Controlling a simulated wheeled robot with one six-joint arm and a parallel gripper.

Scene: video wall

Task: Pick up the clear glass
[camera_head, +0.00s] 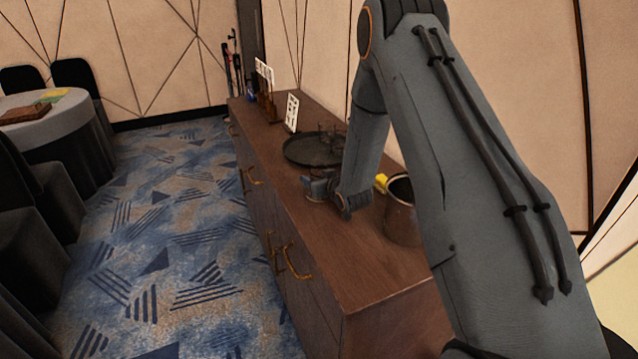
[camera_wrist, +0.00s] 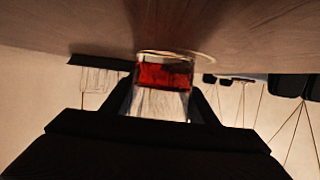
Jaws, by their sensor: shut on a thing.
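The clear glass (camera_wrist: 165,78) stands between the two dark fingers of my gripper (camera_wrist: 160,98) in the wrist view. The fingers are shut on its sides. Something red shows in or through the glass; I cannot tell which. The glass end away from the gripper appears at the wooden surface, and I cannot tell if it touches. In the head view my gripper (camera_head: 318,187) is low over the sideboard (camera_head: 345,260), near its left edge. The glass is mostly hidden there by the gripper.
A round black tray (camera_head: 312,151) with glassware lies behind my gripper. A metal bucket (camera_head: 402,212) and a small yellow thing (camera_head: 381,182) are to its right. White cards (camera_head: 291,113) stand farther back. The sideboard's front end is clear.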

